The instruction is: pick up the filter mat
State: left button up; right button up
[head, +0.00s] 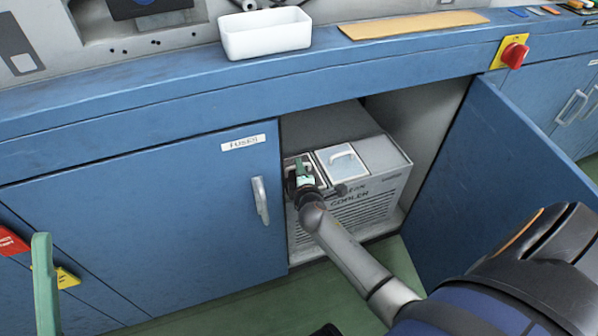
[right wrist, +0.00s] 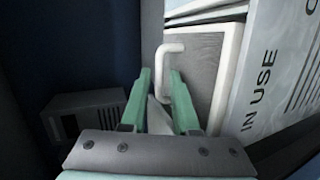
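The filter mat seems to be the grey panel with a pale frame and white bar handle (right wrist: 205,70) in the right wrist view; I cannot confirm this. In the head view it is mostly hidden behind my right gripper (head: 304,178), at the left of the cooler box top. My right gripper's green fingers (right wrist: 161,100) are apart, with the handle's end between or just beyond them. I cannot tell whether they touch it. A green upright piece (head: 45,285) at the left of the head view looks like a finger of my left gripper; its opening is not visible.
The cooler box (head: 388,155) stands inside the blue cabinet, with a second, light panel (head: 341,160) on top. The left door (head: 150,210) is shut; the right door (head: 490,185) hangs open. A white tray (head: 265,36) sits on the ledge above.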

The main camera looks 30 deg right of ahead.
grip_shut()
dwell(0.4)
jog(key=shift+r, duration=0.15)
